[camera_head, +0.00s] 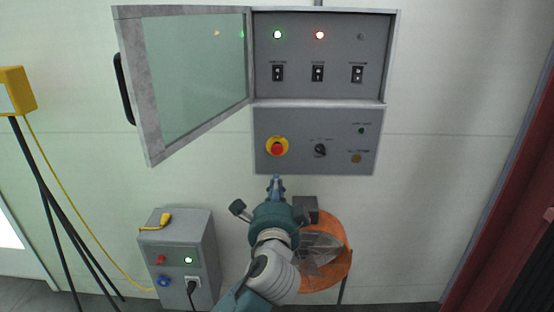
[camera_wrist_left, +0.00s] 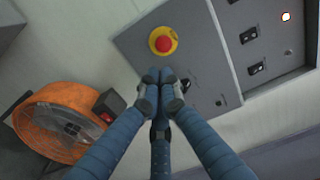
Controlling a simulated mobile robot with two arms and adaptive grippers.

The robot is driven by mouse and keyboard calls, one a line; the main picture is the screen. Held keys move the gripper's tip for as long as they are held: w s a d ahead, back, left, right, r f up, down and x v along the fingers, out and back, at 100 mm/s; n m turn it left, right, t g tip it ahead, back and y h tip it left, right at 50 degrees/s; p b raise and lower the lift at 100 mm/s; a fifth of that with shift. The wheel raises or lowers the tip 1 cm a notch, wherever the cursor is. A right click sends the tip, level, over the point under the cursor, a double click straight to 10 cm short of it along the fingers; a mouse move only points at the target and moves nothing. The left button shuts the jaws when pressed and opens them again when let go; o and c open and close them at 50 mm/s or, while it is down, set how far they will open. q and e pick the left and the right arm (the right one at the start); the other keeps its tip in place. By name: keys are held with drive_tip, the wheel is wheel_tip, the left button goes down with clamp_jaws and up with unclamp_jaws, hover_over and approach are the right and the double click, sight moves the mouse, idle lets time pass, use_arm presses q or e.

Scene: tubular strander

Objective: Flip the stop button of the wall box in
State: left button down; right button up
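The grey wall box (camera_head: 262,112) hangs on the wall with its glass door (camera_head: 195,85) swung open to the left. Its red stop button (camera_head: 277,147) on a yellow ring sits at the left of the lower panel. The button also shows in the left wrist view (camera_wrist_left: 163,44). My left gripper (camera_head: 277,180) is just below the button in the head view. In the left wrist view its fingers (camera_wrist_left: 161,74) are together at the tips, below the button, with nothing visible between them. A small gap to the button shows there. My right gripper is in neither view.
Rocker switches (camera_head: 317,74) and lit green and red lamps are on the upper panel. A dark rotary switch (camera_head: 320,150) is right of the button. An orange round object (camera_head: 338,262) stands below, beside a grey floor box (camera_head: 180,240). A yellow device on a tripod (camera_head: 16,92) is at left.

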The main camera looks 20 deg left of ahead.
use_arm(q)
drive_tip(key=p, duration=0.2)
approach(277, 154)
drive_tip(key=x, duration=0.5)
drive_tip(key=shift+r, duration=0.1)
drive_tip(key=shift+p+x, duration=0.35)
drive_tip(key=shift+x, duration=0.65)
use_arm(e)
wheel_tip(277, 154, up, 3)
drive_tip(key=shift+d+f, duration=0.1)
